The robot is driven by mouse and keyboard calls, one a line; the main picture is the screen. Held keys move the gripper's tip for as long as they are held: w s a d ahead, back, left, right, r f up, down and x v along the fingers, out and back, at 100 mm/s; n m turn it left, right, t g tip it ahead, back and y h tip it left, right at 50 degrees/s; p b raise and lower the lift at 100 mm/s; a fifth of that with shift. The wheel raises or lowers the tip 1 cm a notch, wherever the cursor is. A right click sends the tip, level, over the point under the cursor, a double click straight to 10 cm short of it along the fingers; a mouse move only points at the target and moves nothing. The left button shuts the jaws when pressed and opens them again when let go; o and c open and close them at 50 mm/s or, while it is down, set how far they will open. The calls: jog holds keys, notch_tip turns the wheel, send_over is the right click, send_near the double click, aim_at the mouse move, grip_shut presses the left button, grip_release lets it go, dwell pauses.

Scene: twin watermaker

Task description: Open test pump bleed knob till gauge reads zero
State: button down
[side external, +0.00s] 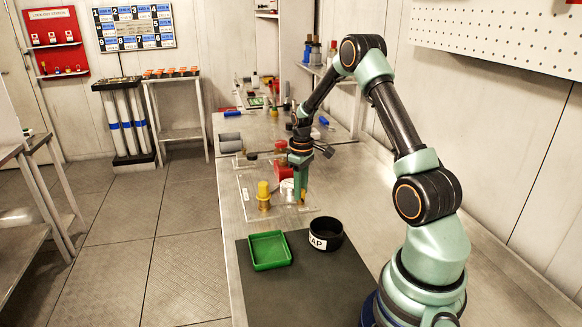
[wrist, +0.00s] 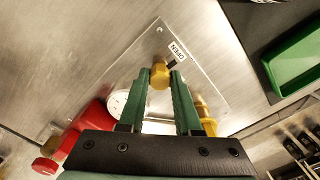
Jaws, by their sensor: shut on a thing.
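In the wrist view the green fingers of my gripper (wrist: 160,80) are closed on a small yellow bleed knob (wrist: 159,75), one on each side. A dark pointer on the knob points toward a white label (wrist: 177,51) that seems to read OPEN upside down. The white gauge (wrist: 117,104) is partly covered by my left finger, and its reading cannot be made out. In the side view my gripper (side external: 301,190) points down beside the gauge (side external: 287,186) and hides most of the knob.
A yellow fitting (side external: 264,194) and a red cylinder (side external: 282,170) stand on the same clear plate (side external: 246,206). A green tray (side external: 270,250) and a black bowl (side external: 326,234) sit on the dark mat (side external: 310,290) in front. Bare bench lies to the right.

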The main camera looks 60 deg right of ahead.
jog(key=shift+r, duration=0.1)
jog(key=c, duration=0.6)
grip_release()
notch_tip(320, 180, up, 12)
